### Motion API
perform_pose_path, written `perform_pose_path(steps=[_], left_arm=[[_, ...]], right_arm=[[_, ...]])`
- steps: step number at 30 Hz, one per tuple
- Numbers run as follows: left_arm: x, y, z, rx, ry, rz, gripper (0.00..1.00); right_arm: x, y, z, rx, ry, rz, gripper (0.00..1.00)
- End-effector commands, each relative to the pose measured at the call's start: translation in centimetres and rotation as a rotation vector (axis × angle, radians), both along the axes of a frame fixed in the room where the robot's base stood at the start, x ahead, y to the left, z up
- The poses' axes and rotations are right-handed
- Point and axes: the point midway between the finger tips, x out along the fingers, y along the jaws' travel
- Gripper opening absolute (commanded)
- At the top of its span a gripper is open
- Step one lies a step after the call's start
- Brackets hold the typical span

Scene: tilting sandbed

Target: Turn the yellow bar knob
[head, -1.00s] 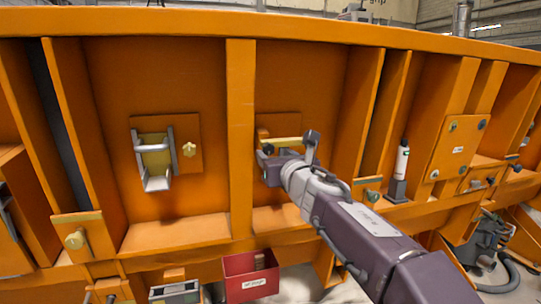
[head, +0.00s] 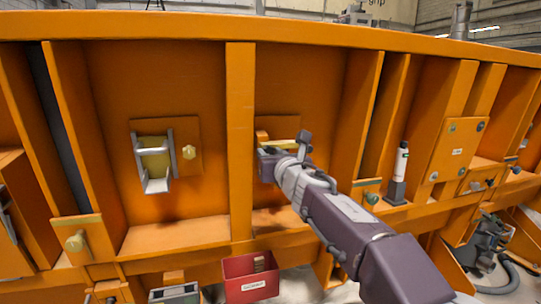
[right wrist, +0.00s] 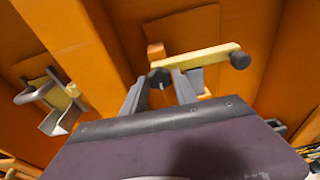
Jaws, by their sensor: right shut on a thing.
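The yellow bar knob (head: 284,143) is on the orange panel right of the central upright rib. In the right wrist view the bar (right wrist: 196,60) lies nearly level, slightly higher at its right end, with a dark round peg (right wrist: 240,60) there. My right gripper (head: 272,152) is at the bar, below its left part. In the right wrist view its two fingers (right wrist: 160,88) stand on either side of a small dark piece by the bar's left part. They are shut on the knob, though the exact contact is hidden. My left gripper is out of view.
Orange ribs flank the bay. A white bottle (head: 401,162) stands to the right. A red box (head: 251,279) is below. The space in front is open.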

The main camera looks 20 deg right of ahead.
Motion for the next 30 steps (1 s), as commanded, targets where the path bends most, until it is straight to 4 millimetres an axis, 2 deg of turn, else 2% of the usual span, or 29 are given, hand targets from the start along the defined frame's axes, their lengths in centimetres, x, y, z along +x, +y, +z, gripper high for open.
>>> perform_pose_path(steps=[8, 30], left_arm=[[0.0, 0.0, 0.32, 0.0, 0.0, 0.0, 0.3], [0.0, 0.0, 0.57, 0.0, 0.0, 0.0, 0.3]], right_arm=[[0.0, -0.12, 0.03, 0.157, 0.006, 0.026, 0.0], [0.06, -0.35, -0.28, 0.845, 0.031, 0.148, 0.0]])
